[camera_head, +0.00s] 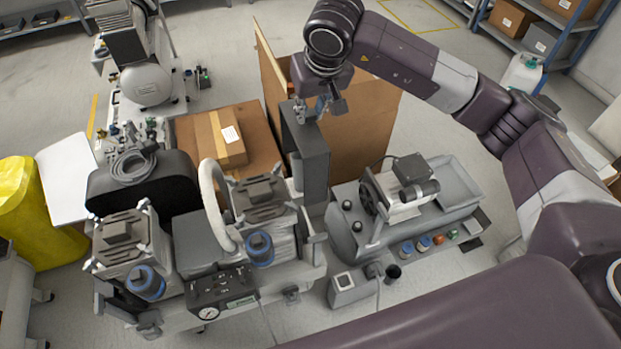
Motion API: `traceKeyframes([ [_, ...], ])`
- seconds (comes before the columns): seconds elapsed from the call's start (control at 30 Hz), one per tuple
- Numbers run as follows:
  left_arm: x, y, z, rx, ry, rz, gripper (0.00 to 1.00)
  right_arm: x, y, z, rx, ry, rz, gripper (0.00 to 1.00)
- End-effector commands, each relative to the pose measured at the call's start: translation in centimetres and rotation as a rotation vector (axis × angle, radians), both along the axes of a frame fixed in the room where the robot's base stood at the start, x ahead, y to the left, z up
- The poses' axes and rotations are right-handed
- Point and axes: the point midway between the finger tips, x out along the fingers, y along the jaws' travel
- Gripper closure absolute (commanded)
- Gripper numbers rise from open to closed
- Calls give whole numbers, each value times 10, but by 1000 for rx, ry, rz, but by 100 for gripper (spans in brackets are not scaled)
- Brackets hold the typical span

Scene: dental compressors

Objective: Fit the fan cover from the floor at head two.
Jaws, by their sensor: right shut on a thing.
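My right gripper (318,107) is shut on the upper end of a dark grey, box-shaped piece (308,160), which looks like the fan cover. The piece hangs upright just right of the right-hand compressor head (262,197). Its lower end is close to that head's side; I cannot tell whether they touch. Another finned head (122,240) stands at the left of the same machine. No number is readable, so I cannot tell which is head two. My left gripper is not in view.
A smaller compressor (400,215) with a black fan wheel stands to the right. A large open cardboard box (355,135) is behind the held piece. A light curved hose (210,190) arches between the heads. A gauge panel (222,290) is in front. Shelves (545,35) are at back right.

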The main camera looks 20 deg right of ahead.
Motion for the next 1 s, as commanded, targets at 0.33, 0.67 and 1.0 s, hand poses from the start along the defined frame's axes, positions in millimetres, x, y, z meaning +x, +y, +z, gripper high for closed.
traceKeyframes([
  [0.33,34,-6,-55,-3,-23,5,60,0,0,-86,1,-3,0,100],
  [0.67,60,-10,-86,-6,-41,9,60,0,0,-150,1,-3,0,100],
  [1.0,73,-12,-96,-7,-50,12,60,0,0,-178,1,-3,0,100],
])
